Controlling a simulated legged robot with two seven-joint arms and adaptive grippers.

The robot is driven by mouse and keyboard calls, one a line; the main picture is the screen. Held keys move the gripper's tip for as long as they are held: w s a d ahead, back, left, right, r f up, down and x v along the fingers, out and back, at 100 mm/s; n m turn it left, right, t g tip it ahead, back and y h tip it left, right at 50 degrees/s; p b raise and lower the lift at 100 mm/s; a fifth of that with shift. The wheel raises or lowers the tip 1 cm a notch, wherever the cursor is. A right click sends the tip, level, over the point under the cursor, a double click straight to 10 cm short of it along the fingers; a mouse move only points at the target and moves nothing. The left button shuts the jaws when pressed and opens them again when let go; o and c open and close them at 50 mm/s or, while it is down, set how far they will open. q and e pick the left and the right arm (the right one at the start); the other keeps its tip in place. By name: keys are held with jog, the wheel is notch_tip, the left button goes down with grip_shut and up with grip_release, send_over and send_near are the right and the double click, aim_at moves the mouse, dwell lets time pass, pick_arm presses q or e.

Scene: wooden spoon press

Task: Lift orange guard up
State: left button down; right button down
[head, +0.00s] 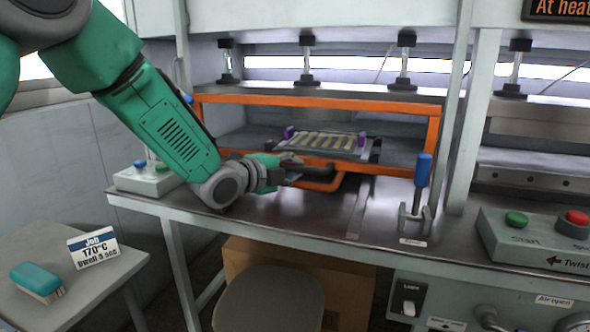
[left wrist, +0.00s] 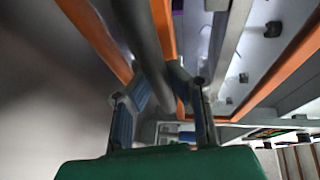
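The orange guard (head: 437,130) is a rectangular frame across the front of the press opening, with its lower bar close above the bench. An orange handle (head: 322,186) juts forward from its lower bar. My left gripper (head: 296,173) is at the left part of this handle, low over the bench. In the left wrist view, its two fingers (left wrist: 165,88) stand either side of a dark bar, with orange guard parts (left wrist: 285,67) beyond. I cannot tell whether the fingers touch the bar. My right gripper is not in view.
Behind the guard lies a tray of wooden pieces (head: 328,142). A blue-handled clamp (head: 422,172) stands at the guard's right. A button box (head: 148,180) is at left, a Start/Stop panel (head: 530,240) at right. A stool (head: 268,300) stands below the bench.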

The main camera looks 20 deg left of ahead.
pick_arm(q)
jog(key=shift+r+p, duration=0.35)
notch_tip(320, 180, up, 26)
jog(key=p, duration=1.6)
jog(key=shift+f, duration=0.15)
jog(key=c, duration=1.5)
grip_release()
jog(key=shift+a, duration=0.1)
jog(key=shift+a, duration=0.1)
jog(key=shift+s, duration=0.1)
